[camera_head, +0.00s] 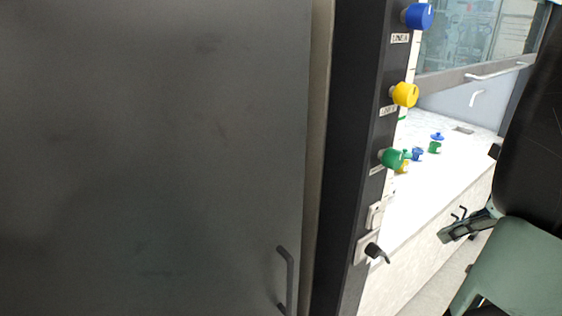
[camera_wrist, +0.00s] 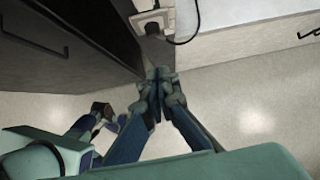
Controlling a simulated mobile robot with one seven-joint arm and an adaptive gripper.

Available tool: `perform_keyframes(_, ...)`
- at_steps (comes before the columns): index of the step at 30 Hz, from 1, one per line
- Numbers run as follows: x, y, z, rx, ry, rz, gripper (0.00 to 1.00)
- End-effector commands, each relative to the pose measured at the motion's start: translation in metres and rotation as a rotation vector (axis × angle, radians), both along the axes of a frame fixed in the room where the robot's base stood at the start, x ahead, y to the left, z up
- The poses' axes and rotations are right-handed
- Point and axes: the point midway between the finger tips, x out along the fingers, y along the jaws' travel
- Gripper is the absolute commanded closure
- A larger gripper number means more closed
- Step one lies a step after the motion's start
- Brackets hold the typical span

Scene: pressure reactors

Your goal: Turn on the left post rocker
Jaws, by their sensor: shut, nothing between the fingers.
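I cannot make out the rocker there.
A socket with a black plug (camera_head: 372,250) sits below the plate; it also shows in the wrist view (camera_wrist: 150,22) with its cord. Blue (camera_head: 418,16), yellow (camera_head: 405,94) and green (camera_head: 392,159) knobs line the post above. A dark cabinet door (camera_head: 150,150) fills the left.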

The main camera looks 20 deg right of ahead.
Motion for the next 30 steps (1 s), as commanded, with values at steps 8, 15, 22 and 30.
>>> perform_keyframes(8,0.024,0.019,0.009,0.076,-0.071,-0.004,1.0)
perform_keyframes(15,0.048,0.029,-0.026,0.077,-0.068,-0.001,1.0)
perform_keyframes(22,0.076,0.04,-0.065,0.074,-0.068,-0.002,1.0)
perform_keyframes(30,0.107,0.052,-0.067,0.071,-0.07,-0.003,1.0)
